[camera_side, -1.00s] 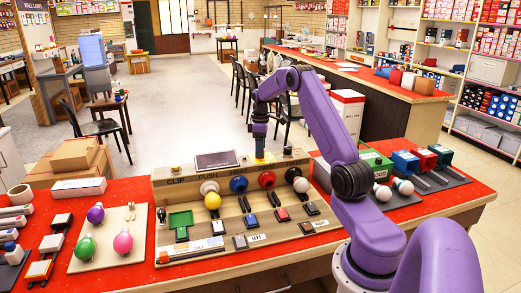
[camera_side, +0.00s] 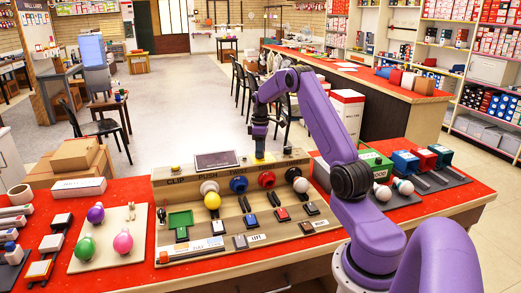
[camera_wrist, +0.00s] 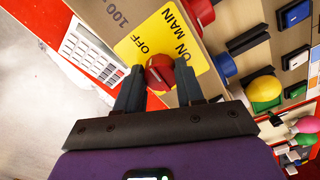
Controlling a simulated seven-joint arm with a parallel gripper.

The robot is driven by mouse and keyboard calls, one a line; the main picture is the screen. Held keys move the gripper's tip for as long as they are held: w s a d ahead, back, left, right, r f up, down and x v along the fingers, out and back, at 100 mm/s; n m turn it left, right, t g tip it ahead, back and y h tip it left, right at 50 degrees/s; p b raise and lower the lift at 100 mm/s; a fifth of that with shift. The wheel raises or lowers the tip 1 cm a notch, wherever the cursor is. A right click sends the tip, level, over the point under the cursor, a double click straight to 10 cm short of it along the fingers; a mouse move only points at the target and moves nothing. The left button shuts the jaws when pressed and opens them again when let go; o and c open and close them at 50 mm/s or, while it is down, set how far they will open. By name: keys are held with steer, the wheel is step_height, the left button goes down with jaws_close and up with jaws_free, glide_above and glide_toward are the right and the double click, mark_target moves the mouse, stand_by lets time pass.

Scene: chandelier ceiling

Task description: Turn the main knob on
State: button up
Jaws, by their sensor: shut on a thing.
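The main knob (camera_wrist: 160,72) is red and sits on a yellow label (camera_wrist: 143,38) printed "OFF" and "ON MAIN". In the wrist view my gripper (camera_wrist: 158,82) is shut on the knob, with one dark finger on each side of it. Part of the knob is hidden, and I cannot tell which word it points to. In the side view my gripper (camera_side: 259,146) reaches down to the back of the wooden panel (camera_side: 171,192), above the yellow label (camera_side: 259,155). The knob itself is too hidden there to make out.
Coloured round bulbs and sockets, such as the yellow bulb (camera_side: 212,201), stand in front of my gripper on the panel. Several switches lie before them. A green box (camera_side: 376,164) stands to the right.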

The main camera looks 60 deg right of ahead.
steer(key=m, duration=0.4)
steer(key=shift+a+m, duration=0.1)
steer(key=shift+m, duration=0.2)
steer(key=m, duration=0.4)
steer(key=shift+r+m, duration=0.1)
steer(key=shift+m, duration=0.2)
steer(key=m, duration=0.4)
steer(key=shift+w, duration=0.1)
steer(key=shift+w+m, duration=0.1)
steer(key=shift+m, duration=2)
steer(key=o, duration=1)
steer(key=shift+o, duration=0.2)
step_height(320, 180, up, 17)
steer(key=shift+r, duration=0.2)
